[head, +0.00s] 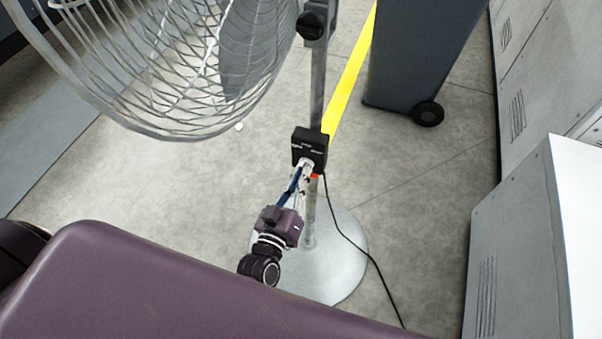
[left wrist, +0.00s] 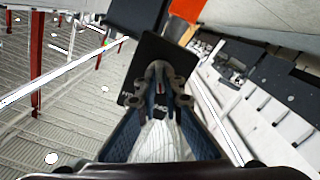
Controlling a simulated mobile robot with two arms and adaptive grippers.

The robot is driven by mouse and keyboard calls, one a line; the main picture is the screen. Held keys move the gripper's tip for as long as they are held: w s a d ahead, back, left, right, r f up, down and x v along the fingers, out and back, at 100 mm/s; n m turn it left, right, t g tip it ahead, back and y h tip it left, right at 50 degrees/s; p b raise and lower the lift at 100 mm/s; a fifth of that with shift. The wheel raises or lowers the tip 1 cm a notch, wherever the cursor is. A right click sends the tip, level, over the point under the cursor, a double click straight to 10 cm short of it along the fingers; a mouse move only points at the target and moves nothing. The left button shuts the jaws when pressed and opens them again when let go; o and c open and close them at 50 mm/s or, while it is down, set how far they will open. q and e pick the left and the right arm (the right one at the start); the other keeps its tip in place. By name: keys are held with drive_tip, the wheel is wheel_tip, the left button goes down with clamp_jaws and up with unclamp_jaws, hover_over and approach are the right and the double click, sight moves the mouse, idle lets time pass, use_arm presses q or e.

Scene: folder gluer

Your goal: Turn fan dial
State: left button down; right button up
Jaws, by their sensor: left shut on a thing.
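The fan's black control box (head: 312,142) is mounted on the grey pole, with small white lettering on its face. It also shows in the left wrist view (left wrist: 150,52). My left gripper (head: 305,166) reaches up to the lower part of this face. In the left wrist view its fingertips (left wrist: 160,80) are close together at the box face, shut on the fan dial. The dial itself is mostly hidden between the fingertips, so its setting cannot be read. My right gripper is not in view.
The fan's wire cage (head: 170,75) hangs at upper left, near my left arm. The round base (head: 345,262) stands on the floor, with a black cable (head: 368,255) running right. A dark wheeled bin (head: 415,50) and grey cabinets (head: 515,240) stand at right.

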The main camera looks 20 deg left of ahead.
use_arm(q)
drive_tip(key=shift+n, duration=1.6)
drive_tip(key=c, duration=2.1)
unclamp_jaws()
drive_tip(key=s, duration=1.2)
drive_tip(key=shift+a, duration=0.25)
